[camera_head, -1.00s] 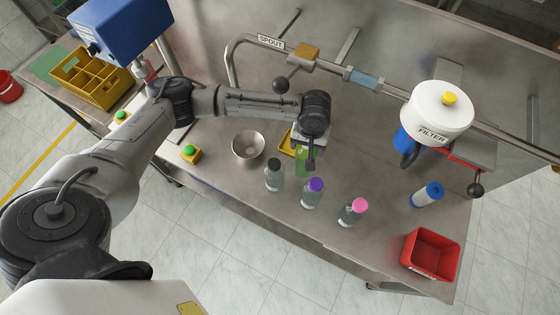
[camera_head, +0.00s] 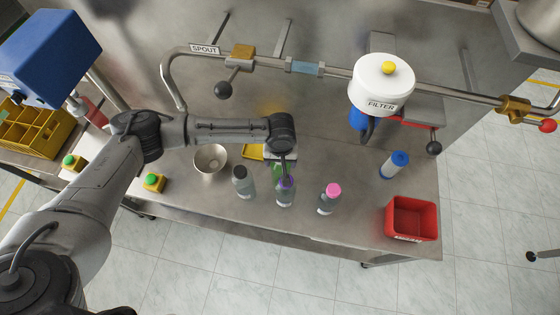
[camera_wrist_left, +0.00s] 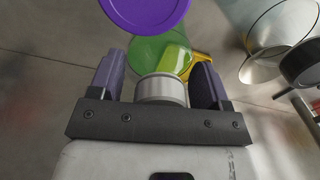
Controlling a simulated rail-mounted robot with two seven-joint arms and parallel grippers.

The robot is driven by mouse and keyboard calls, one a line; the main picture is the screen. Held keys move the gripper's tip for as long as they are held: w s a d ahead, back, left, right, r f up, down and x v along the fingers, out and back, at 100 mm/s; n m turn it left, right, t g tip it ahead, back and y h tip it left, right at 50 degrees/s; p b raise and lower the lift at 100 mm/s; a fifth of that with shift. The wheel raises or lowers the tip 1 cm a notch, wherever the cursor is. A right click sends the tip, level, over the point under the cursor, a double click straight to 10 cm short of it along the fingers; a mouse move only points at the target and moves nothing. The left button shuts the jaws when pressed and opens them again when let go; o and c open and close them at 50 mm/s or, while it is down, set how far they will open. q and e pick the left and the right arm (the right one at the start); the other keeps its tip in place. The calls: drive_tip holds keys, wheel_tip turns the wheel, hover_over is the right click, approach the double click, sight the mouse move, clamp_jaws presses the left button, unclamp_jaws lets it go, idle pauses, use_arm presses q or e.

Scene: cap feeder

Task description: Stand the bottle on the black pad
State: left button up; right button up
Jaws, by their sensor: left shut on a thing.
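My left gripper (camera_head: 286,172) points down among the bottles and is shut on the green bottle (camera_head: 277,171). In the left wrist view its two fingers (camera_wrist_left: 160,85) flank a pale grey round neck or cap, with the translucent green body (camera_wrist_left: 152,50) beyond. A purple-capped bottle (camera_head: 285,194) stands right beside the gripper; its purple cap (camera_wrist_left: 145,8) fills the top of the wrist view. A black-capped bottle (camera_head: 244,184) stands left of it and a pink-capped one (camera_head: 328,199) right. I cannot make out a black pad. My right gripper is not in view.
A metal bowl (camera_head: 210,160) stands left of the bottles. A yellow-edged item (camera_head: 252,152) lies behind the gripper, partly hidden. A blue-and-white cylinder (camera_head: 393,166) and a red bin (camera_head: 411,233) are at right. The spout pipe (camera_head: 222,60) and filter (camera_head: 381,86) stand behind.

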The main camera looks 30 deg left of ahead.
use_arm(q)
drive_tip(key=shift+f, duration=0.8)
drive_tip(key=o, duration=1.6)
drive_tip(key=shift+o, duration=0.2)
wheel_tip(320, 180, up, 12)
drive_tip(key=shift+r, duration=0.1)
drive_tip(key=shift+c, duration=0.3)
